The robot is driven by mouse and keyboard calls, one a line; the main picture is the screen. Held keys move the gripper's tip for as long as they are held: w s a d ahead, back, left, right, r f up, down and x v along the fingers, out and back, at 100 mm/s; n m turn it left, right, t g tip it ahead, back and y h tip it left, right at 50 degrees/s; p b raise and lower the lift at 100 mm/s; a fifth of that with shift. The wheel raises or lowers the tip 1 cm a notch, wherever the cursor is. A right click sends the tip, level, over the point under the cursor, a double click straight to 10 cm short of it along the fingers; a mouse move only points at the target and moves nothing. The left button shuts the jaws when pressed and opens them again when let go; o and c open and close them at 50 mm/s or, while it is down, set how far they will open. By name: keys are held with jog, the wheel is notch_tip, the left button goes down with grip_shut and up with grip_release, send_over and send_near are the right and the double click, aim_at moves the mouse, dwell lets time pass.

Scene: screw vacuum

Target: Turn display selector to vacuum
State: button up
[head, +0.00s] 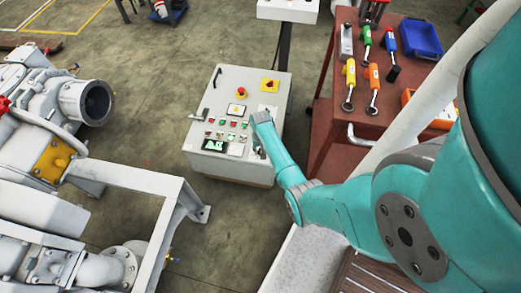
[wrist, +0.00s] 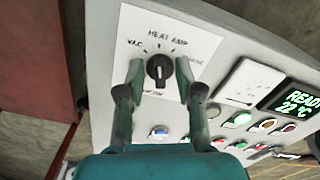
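The display selector (wrist: 159,70) is a black rotary knob on a white label plate in the wrist view. The plate reads "VAC" on the left, "HEAT AMP" at the top and a partly blurred word on the right. The knob's white pointer mark appears to face up, towards "HEAT AMP". My gripper (wrist: 160,84) is open, with one fingertip on each side of the knob and small gaps visible. In the head view my gripper and wrist cover the right side of the control panel (head: 225,90), hiding the knob.
In the head view, a red emergency button (head: 270,85) sits higher on the panel. A red tool table (head: 400,110) stands right; grey pump machinery (head: 45,130) stands left.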

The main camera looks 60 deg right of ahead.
grip_shut()
jog(key=shift+n, duration=0.4)
jog(key=n, duration=0.3)
jog(key=shift+n, duration=2.1)
jog(key=o, duration=0.6)
grip_release()
jog(key=shift+o, duration=0.2)
